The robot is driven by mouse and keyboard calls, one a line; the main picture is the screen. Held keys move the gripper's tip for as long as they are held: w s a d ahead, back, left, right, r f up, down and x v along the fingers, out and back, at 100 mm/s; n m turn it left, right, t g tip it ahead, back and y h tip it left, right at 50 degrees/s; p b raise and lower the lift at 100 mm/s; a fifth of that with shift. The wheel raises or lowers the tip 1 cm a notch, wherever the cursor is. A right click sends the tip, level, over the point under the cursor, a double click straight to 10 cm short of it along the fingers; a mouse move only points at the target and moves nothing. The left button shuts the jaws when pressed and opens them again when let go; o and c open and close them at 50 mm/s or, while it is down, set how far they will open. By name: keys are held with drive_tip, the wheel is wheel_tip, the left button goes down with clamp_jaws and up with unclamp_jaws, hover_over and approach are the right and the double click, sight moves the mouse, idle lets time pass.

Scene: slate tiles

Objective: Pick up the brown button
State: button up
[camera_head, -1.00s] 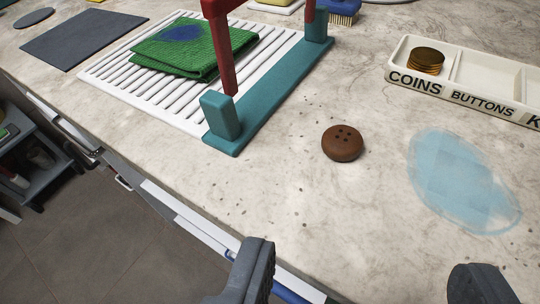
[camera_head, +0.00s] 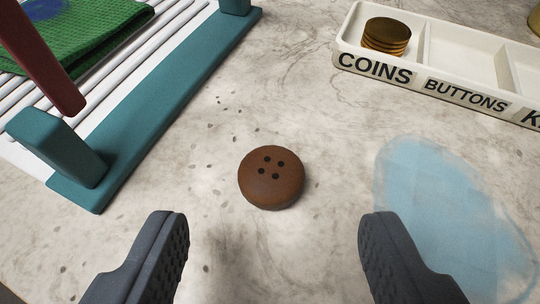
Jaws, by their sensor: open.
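The brown button (camera_head: 271,178) is round and thick, with several dark holes in its top. It lies flat on the pale mottled counter (camera_head: 250,262). My gripper (camera_head: 274,226) is open and empty. Its two dark grey fingers stand apart at the bottom of the view. The button is a little beyond the fingertips, roughly between them in the picture, and neither finger touches it.
A teal frame (camera_head: 150,119) with a red bar stands left, by a white slatted rack holding a folded green cloth (camera_head: 88,42). A white labelled tray (camera_head: 450,93) with stacked coins (camera_head: 386,37) is at upper right. A light blue patch (camera_head: 440,205) lies right.

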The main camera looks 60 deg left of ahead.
sight(271, 185)
drive_tip(key=shift+x, duration=2.2)
drive_tip(key=shift+s+f, duration=0.1)
drive_tip(key=shift+f, duration=0.05)
drive_tip(key=c, duration=1)
